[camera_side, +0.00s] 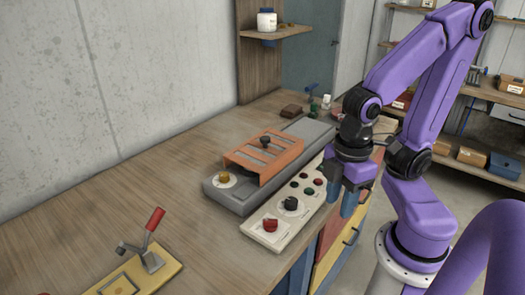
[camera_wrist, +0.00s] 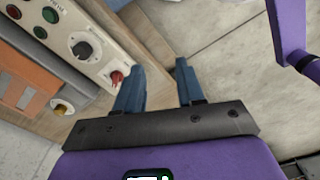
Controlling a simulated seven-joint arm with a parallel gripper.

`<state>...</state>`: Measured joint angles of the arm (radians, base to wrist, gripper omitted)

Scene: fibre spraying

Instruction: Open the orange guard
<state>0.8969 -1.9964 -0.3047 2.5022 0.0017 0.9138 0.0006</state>
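Part of the guard (camera_wrist: 25,82) shows at the left edge of the wrist view. A yellow knob (camera_side: 223,177) sits on the base beside the guard's near end. My gripper (camera_side: 345,205) hangs to the right of the guard, by the bench's front edge and apart from the guard. In the wrist view its two blue fingers (camera_wrist: 157,78) are spread with nothing between them.
A white control panel (camera_side: 254,232) with a red knob (camera_side: 270,225), a black dial (camera_side: 291,204) and several buttons lies between the guard and my gripper. A red-handled lever (camera_side: 154,220) stands on a yellow plate at front left. The bench left of the guard is clear.

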